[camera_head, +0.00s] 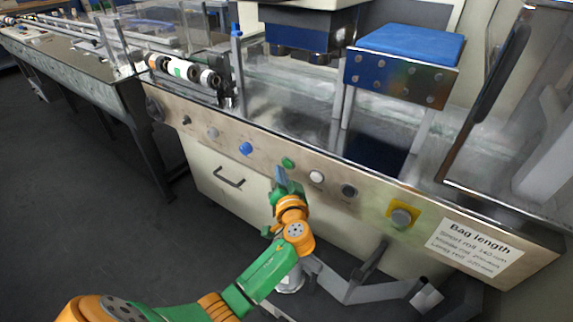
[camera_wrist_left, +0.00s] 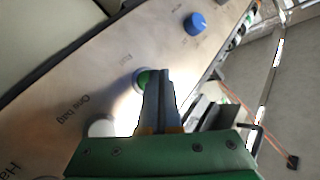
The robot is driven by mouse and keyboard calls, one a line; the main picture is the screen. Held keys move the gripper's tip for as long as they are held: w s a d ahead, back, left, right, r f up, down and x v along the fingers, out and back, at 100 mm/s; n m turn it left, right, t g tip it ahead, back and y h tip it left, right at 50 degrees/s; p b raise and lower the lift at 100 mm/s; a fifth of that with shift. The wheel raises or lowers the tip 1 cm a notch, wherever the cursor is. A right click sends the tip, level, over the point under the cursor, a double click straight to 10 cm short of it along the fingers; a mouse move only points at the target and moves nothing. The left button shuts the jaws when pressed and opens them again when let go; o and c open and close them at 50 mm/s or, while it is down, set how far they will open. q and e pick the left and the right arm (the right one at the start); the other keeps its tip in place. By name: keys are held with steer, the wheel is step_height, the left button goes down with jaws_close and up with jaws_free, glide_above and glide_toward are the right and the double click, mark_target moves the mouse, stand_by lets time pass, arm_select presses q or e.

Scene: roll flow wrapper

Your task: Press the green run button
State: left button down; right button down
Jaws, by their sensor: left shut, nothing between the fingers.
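The green run button (camera_head: 288,163) sits on the metal front panel of the machine, between a blue button (camera_head: 246,148) and a white button (camera_head: 316,177). My left gripper (camera_head: 281,172) is shut and empty, its fingertips close to the green button. In the left wrist view the shut fingers (camera_wrist_left: 160,80) partly cover the green button (camera_wrist_left: 142,78); I cannot tell whether they touch it. The blue button (camera_wrist_left: 195,23) and the white button (camera_wrist_left: 103,127) also show there. My right gripper is not in view.
A yellow-backed grey knob (camera_head: 401,217) and a "Bag length" label (camera_head: 478,248) are on the panel's right part. A drawer handle (camera_head: 229,178) is below the panel. A blue pad (camera_head: 410,45) stands above the machine bed. Open floor lies at left.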

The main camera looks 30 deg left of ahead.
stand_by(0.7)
arm_select(q)
steer(key=shift+w+b, duration=0.4)
steer(key=shift+w, duration=0.05)
steer(key=shift+w+b, duration=0.4)
steer(key=shift+b, duration=0.05)
stand_by(0.4)
steer(key=shift+s, duration=0.1)
steer(key=shift+s+p, duration=0.45)
steer(key=shift+s, duration=0.3)
